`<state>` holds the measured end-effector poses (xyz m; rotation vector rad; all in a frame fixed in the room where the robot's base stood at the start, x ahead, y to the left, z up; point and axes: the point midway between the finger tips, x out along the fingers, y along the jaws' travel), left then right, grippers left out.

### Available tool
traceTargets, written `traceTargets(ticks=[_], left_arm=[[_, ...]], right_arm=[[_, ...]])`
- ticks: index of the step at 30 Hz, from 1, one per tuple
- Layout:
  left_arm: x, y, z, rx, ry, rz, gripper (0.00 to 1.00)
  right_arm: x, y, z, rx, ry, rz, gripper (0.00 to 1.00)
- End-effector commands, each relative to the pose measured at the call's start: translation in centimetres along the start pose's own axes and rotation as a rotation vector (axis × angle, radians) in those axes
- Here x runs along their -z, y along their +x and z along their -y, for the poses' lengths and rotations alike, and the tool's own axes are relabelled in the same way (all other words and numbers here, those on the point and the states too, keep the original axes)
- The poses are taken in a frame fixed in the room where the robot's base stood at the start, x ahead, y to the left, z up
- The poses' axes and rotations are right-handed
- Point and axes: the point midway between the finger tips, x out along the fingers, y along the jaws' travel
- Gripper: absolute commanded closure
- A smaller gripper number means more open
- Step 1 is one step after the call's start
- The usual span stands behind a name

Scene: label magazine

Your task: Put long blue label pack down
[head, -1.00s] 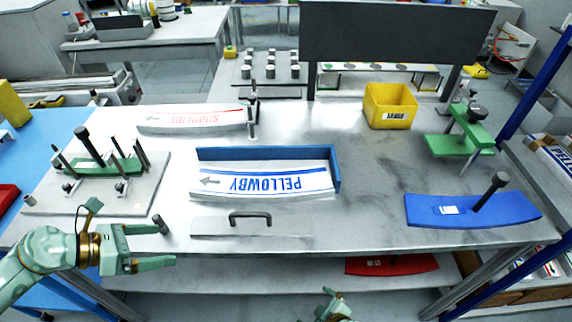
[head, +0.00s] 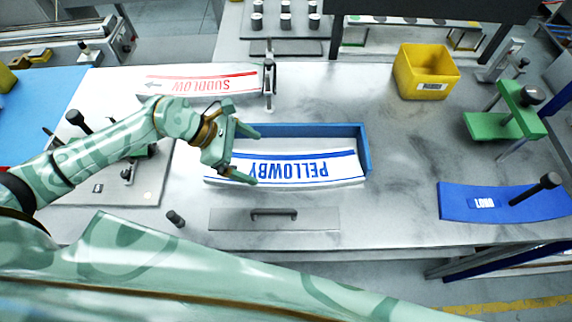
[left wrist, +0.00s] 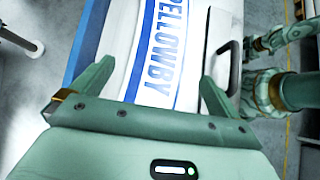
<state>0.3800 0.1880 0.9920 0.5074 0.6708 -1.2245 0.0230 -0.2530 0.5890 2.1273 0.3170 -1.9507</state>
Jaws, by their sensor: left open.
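The long blue label pack (head: 310,168), white with blue stripes and the word PELLOWBY upside down, lies flat at the blue L-shaped fence (head: 318,130). It also shows in the left wrist view (left wrist: 160,52). My left gripper (head: 255,157) is open over the pack's left end, one finger towards the fence and one towards the front. In the left wrist view my left gripper (left wrist: 156,73) has a finger near each side of the pack; whether they touch it is unclear. Green arm parts, probably my right arm, show at that view's right; their jaws are unclear.
A plate with a dark handle (head: 274,213) lies in front. A yellow bin (head: 425,72), a green clamp stand (head: 505,125) and a blue curved plate (head: 460,203) stand right. Bare table lies between.

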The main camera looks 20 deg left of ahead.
Motion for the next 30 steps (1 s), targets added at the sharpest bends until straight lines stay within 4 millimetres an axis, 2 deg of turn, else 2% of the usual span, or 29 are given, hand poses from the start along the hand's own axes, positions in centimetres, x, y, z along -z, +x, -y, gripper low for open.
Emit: traceTargets(ticks=[3,11,18,26,27,30], left_arm=[[-0.1,2.4,0.0,0.000,-0.001,0.003,0.00],[-0.4,4.8,0.0,0.000,-0.001,0.003,0.00],[-0.8,8.5,0.1,-0.001,-0.001,0.002,0.00],[-0.8,9.0,0.1,-0.001,0.000,0.000,0.00],[-0.8,9.0,0.1,-0.001,0.000,0.000,0.03],[-0.8,9.0,0.1,-0.001,0.000,0.000,0.31]], right_arm=[[0.1,0.1,0.0,0.000,-0.001,-0.001,0.00],[0.1,0.0,0.0,0.000,-0.001,-0.002,0.00],[0.1,0.0,0.1,0.001,-0.001,-0.003,0.00],[0.1,0.0,0.1,0.001,-0.001,-0.003,0.00],[0.1,0.0,0.1,0.001,-0.001,-0.003,0.00],[0.1,0.0,0.1,0.001,-0.001,-0.003,0.00]])
